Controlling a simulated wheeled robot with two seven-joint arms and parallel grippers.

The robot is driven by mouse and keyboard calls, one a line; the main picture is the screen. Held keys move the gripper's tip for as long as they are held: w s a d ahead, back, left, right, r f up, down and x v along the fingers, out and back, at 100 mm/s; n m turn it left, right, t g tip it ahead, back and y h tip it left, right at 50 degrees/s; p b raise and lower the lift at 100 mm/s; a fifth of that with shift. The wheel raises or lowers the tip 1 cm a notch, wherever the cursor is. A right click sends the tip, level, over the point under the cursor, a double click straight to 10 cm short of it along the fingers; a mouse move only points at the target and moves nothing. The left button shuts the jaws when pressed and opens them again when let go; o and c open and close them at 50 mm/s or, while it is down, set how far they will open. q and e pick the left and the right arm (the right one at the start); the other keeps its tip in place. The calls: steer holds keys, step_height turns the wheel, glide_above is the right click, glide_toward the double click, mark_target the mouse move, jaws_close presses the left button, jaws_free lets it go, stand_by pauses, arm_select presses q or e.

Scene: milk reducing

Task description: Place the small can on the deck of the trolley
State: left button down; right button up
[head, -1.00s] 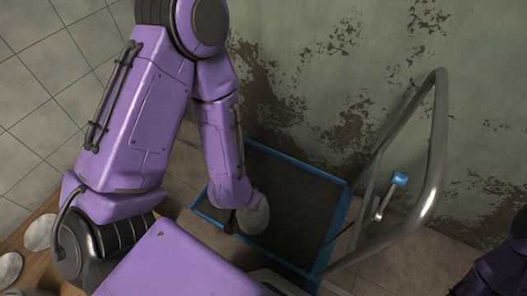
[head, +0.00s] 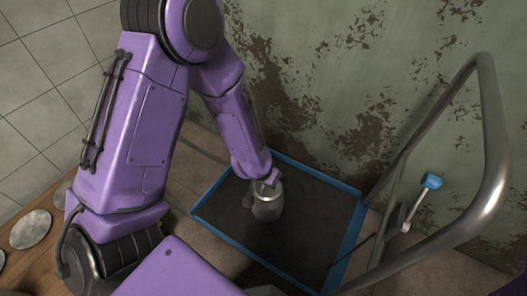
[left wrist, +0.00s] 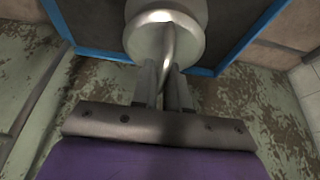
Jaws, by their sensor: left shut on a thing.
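The small metal can (head: 268,204) hangs upright below my left gripper (head: 270,181), over the dark deck of the trolley (head: 318,207) with its blue rim. I cannot tell whether its base touches the deck. In the left wrist view the can (left wrist: 168,14) is pale and round, with a curved metal handle. My left gripper's fingers (left wrist: 166,88) are shut on that handle. My left forearm covers part of the deck's far left side. My right gripper is out of view.
The trolley's bent metal push handle (head: 490,150) rises on the right, with a blue-tipped lever (head: 431,181) beside it. A peeling green wall (head: 330,70) stands behind. A wooden surface with round metal lids (head: 31,229) is at lower left.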

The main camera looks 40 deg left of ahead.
arm_select(q)
steer(key=w+f, duration=0.1)
steer(key=w+f+b, duration=0.1)
steer(key=f, duration=0.1)
steer(key=shift+w+a, duration=0.25)
steer(key=shift+a, duration=0.15)
steer(key=f+b, duration=0.1)
steer(key=f, duration=0.2)
steer(key=shift+w+a+f+b, duration=0.1)
steer(key=shift+w+f+b, duration=0.1)
steer(key=shift+f+b, duration=0.2)
steer(key=shift+r, duration=0.15)
steer(key=c, duration=1.1)
jaws_free()
